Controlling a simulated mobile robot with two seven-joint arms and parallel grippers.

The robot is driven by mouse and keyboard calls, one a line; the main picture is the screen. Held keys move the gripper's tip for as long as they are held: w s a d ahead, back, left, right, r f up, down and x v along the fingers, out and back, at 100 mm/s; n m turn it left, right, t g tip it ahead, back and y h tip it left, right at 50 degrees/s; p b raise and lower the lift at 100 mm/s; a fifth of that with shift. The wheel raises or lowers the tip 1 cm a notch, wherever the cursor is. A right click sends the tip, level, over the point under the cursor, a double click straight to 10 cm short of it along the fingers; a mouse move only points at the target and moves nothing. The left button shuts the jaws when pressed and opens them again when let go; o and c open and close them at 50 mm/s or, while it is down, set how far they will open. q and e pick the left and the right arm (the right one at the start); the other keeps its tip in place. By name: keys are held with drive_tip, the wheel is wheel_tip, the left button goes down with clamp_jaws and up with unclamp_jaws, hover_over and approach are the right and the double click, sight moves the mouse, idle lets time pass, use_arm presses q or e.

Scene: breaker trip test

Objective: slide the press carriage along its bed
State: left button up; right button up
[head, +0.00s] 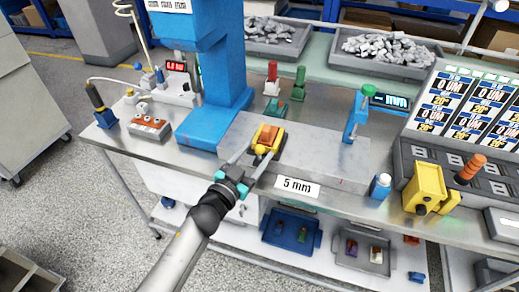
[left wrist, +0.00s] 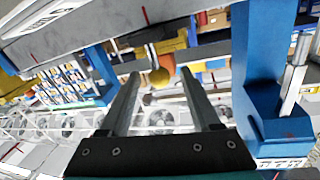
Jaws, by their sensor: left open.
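The press carriage (head: 267,138) is a small yellow block with an orange-brown piece on top and a round knob (left wrist: 160,77) at its front. It sits on the grey bed (head: 320,158), to the right of the blue press column (head: 220,80). My left gripper (head: 262,153) reaches up from the lower left. Its fingers are open, one on each side of the knob. In the left wrist view the knob shows between the fingertips (left wrist: 159,76), with a gap on both sides. Whether the fingers touch the carriage cannot be told. My right gripper is not in view.
A blue stand with a green knob (head: 358,112) is at the bed's right end. A yellow block device (head: 427,186) and a display panel (head: 462,105) stand further right. A red-buttoned box (head: 148,128) is at left. Trays of metal parts (head: 395,50) are behind.

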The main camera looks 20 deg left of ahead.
use_arm(q)
drive_tip(key=shift+x, duration=0.95)
drive_tip(key=shift+c, duration=0.4)
clamp_jaws()
idle(0.4)
